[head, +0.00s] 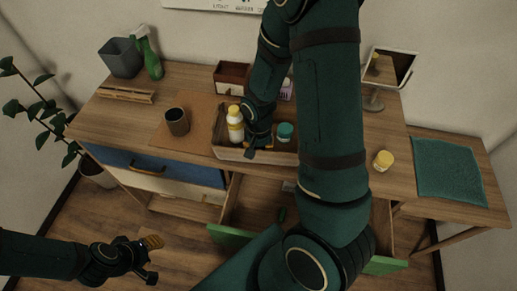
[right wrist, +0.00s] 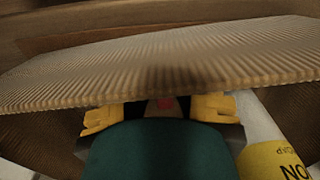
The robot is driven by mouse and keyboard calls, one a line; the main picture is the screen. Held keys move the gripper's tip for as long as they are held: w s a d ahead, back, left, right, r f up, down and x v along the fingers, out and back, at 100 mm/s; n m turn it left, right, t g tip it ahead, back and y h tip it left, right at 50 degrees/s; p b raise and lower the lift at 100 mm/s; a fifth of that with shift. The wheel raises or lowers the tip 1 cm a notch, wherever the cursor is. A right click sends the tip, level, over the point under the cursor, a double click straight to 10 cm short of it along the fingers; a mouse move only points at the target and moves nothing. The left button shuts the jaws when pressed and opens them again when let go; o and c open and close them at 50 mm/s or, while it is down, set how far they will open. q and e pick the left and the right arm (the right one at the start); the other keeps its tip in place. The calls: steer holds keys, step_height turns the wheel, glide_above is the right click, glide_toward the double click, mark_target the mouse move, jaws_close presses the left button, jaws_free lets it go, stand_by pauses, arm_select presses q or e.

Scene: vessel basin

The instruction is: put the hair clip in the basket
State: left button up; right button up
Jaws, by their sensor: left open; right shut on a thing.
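The basket (head: 240,156) stands at the desk's front middle with bottles and a teal-lidded jar in it. In the right wrist view its ribbed wall (right wrist: 150,75) crosses just beyond the fingertips. My right gripper (head: 259,143) reaches down into the basket area, its arm hiding much of it. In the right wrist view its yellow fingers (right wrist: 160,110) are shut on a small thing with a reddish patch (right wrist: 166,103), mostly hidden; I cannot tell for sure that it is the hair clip. My left gripper (head: 148,258) is open and empty at the lower left, away from the desk.
A yellow-labelled white bottle (head: 235,124) stands close beside the right gripper. An open drawer (head: 250,205) juts out below. The desk's left front is clear.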

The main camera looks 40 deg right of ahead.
steer(key=shift+r, duration=0.1)
steer(key=o, duration=0.7)
steer(key=shift+f, duration=0.2)
steer(key=shift+r, duration=0.15)
steer(key=shift+r, duration=0.3)
step_height(320, 180, up, 12)
steer(key=p, duration=0.2)
steer(key=shift+f+p, duration=0.25)
steer(key=shift+p, duration=0.1)
